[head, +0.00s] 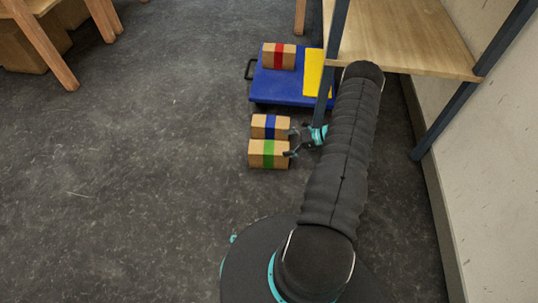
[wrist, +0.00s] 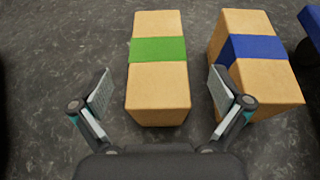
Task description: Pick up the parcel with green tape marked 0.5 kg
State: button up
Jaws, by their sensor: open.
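The parcel with green tape (head: 268,154) lies on the dark floor in the head view, nearest to me of the parcels. No weight mark can be read on it. In the wrist view the green-taped parcel (wrist: 158,85) lies ahead, its near end reaching in between the two fingers. My gripper (wrist: 160,90) is open and empty, with one finger on each side of that parcel. Gaps show between it and both fingers. In the head view my gripper (head: 291,143) is at the right ends of the parcels.
A parcel with blue tape (head: 270,126) lies close beside the green one; it also shows in the wrist view (wrist: 255,60), near the right finger. A blue platform (head: 270,90) holds a red-taped parcel (head: 279,56) and a yellow piece (head: 313,72). A wooden shelf (head: 400,40) stands right.

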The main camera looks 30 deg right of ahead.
aim_at(272, 147)
jog(key=shift+s+f+x, duration=0.15)
jog(key=shift+f+x, duration=0.05)
jog(key=shift+x, duration=1.25)
jog(key=shift+s+f+x, duration=0.1)
jog(key=shift+f+x, duration=0.05)
jog(key=shift+x, duration=1.25)
jog(key=c, duration=1.8)
